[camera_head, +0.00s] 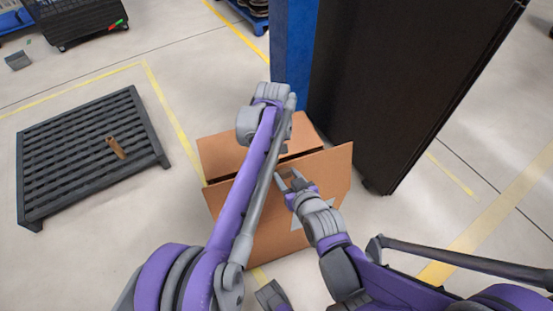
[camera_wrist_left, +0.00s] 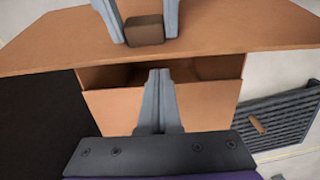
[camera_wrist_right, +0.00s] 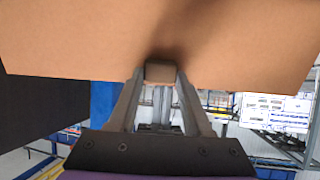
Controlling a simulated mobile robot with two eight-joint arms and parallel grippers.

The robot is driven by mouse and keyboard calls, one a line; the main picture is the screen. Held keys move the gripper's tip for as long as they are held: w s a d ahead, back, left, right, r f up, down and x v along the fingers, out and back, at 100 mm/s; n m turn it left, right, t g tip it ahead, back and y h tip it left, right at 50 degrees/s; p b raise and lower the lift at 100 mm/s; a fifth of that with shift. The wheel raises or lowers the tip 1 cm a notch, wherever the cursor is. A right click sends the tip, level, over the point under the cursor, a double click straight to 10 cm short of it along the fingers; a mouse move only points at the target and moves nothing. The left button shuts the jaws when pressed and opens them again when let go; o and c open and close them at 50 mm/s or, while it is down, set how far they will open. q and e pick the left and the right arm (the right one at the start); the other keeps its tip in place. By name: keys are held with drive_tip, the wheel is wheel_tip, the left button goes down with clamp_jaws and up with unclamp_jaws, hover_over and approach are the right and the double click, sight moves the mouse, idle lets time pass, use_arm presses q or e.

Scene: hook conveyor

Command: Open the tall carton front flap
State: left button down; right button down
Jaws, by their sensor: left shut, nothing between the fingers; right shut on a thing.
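The brown carton (camera_head: 270,238) stands on the floor, with a gap between its two large top flaps. The front flap (camera_head: 325,175) is raised at a slant and also spans the top of the left wrist view (camera_wrist_left: 235,28). My right gripper (camera_head: 287,178) is shut on a small brown tab (camera_wrist_right: 160,71) at the front flap, which also shows in the left wrist view (camera_wrist_left: 145,30). My left arm reaches over the carton. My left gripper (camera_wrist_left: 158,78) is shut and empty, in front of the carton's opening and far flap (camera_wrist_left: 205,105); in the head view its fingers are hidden.
A tall black cabinet (camera_head: 400,80) and a blue post (camera_head: 293,50) stand close behind and right of the carton. A dark slatted pallet (camera_head: 65,150) with a small brown piece (camera_head: 116,147) lies to the left. Floor between pallet and carton is clear.

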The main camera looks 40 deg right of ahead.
drive_tip(key=shift+s+a+f, duration=0.1)
drive_tip(key=shift+s+f, duration=0.05)
use_arm(q)
drive_tip(key=shift+s+a+r, duration=0.15)
drive_tip(key=shift+s+r, duration=0.05)
drive_tip(key=shift+s, duration=0.3)
drive_tip(key=shift+s+a+r, duration=0.15)
drive_tip(key=shift+s, duration=0.35)
